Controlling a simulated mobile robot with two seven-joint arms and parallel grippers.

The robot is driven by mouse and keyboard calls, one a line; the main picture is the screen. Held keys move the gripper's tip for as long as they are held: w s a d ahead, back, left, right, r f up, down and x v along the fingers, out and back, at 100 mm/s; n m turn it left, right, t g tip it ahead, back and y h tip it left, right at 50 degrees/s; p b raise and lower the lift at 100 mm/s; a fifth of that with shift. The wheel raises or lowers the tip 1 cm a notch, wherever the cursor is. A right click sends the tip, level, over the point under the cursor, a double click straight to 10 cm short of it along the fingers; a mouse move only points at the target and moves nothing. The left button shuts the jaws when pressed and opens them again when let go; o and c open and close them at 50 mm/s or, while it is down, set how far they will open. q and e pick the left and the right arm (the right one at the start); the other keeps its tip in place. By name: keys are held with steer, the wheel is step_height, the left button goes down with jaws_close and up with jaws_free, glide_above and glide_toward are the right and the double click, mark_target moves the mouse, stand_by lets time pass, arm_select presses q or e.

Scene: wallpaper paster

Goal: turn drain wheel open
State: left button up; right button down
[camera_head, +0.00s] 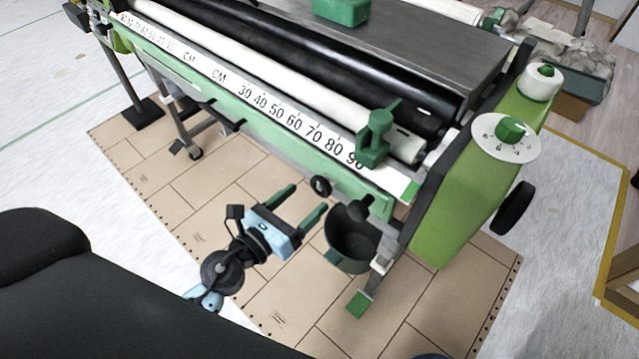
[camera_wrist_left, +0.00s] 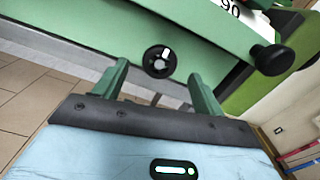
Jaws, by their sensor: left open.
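The drain wheel, a small black handwheel (camera_head: 320,186), sits on the lower front of the green wallpaper paster near its right end. In the left wrist view the wheel (camera_wrist_left: 159,61) shows face-on with a pale mark near its rim. My left gripper (camera_head: 304,199) is open, its two green fingers pointing at the machine. In the left wrist view the fingers (camera_wrist_left: 158,82) stand on either side of the wheel in the picture, with the wheel ahead of them. The gripper looks empty and apart from the wheel. My right gripper is not in view.
A dark green bucket (camera_head: 350,247) stands just right of the gripper, below the machine. A black knob (camera_wrist_left: 273,59) sticks out to the right of the wheel. Tan floor panels (camera_head: 245,290) lie under the machine. A machine leg (camera_head: 377,269) stands beside the bucket.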

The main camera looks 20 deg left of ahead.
mark_target(318, 188)
arm_select(q)
steer(key=x, duration=0.6)
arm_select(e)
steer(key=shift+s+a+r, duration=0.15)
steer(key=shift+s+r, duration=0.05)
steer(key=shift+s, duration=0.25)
arm_select(q)
steer(key=c, duration=1)
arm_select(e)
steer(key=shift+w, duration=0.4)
